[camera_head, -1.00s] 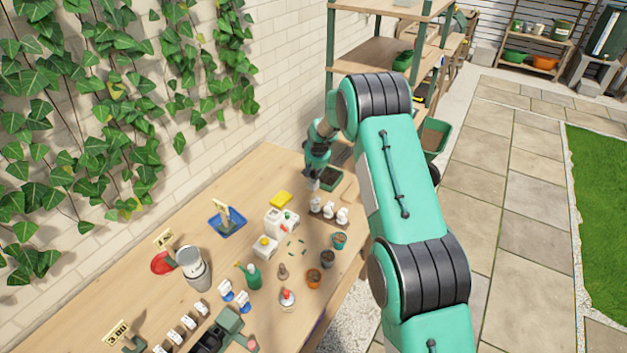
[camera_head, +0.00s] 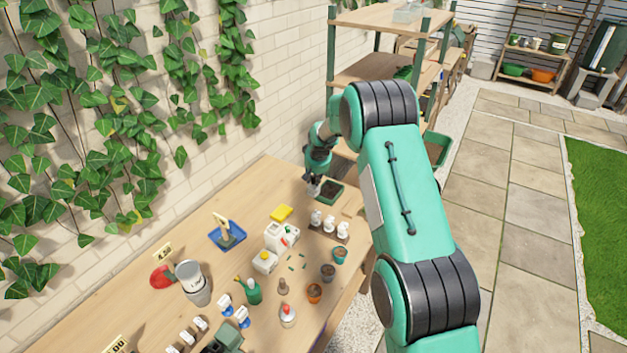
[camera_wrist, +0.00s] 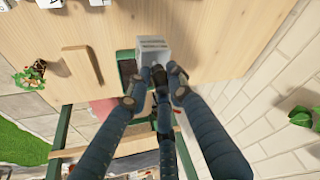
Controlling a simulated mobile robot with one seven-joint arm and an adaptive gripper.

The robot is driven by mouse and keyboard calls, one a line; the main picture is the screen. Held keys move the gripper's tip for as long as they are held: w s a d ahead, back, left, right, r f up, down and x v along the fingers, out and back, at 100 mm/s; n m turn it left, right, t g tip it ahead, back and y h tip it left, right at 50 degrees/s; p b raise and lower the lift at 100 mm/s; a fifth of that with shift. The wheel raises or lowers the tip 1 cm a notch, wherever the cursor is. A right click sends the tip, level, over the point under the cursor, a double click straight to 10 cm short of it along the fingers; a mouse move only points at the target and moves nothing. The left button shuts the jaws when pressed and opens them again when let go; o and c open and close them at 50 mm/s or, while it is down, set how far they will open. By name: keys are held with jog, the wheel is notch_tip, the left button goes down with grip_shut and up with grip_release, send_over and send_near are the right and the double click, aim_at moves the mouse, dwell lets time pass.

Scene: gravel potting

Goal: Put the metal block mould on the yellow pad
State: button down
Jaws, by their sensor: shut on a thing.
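My gripper (camera_head: 314,181) is over the far end of the bench. It is shut on the metal block mould (camera_wrist: 152,47), a silver-grey block with slots in its face, seen beyond the fingertips (camera_wrist: 156,84) in the wrist view. In the head view the mould is small and hard to tell from the gripper. The yellow pad (camera_head: 281,213) lies flat on the bench, left of and nearer than the gripper, with nothing on it.
A green tray with dark soil (camera_head: 339,201) is right beside the gripper. White bottles on a dark stand (camera_head: 343,237) and a white jug (camera_head: 274,237) stand near the pad. A blue tray (camera_head: 238,243) lies left. Shelves (camera_head: 374,68) rise behind.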

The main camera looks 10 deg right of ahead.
jog(key=shift+a, duration=0.2)
jog(key=a+r+b, duration=0.3)
jog(key=a+b, duration=0.7)
jog(key=a, duration=0.4)
jog(key=shift+s+n, duration=0.25)
jog(key=shift+n, duration=0.05)
jog(key=shift+a+r, duration=0.1)
notch_tip(320, 180, down, 6)
jog(key=b, duration=0.1)
jog(key=shift+f, duration=0.25)
jog(key=shift+f+b, duration=0.7)
jog(key=shift+f, duration=1.1)
jog(key=shift+f, duration=0.1)
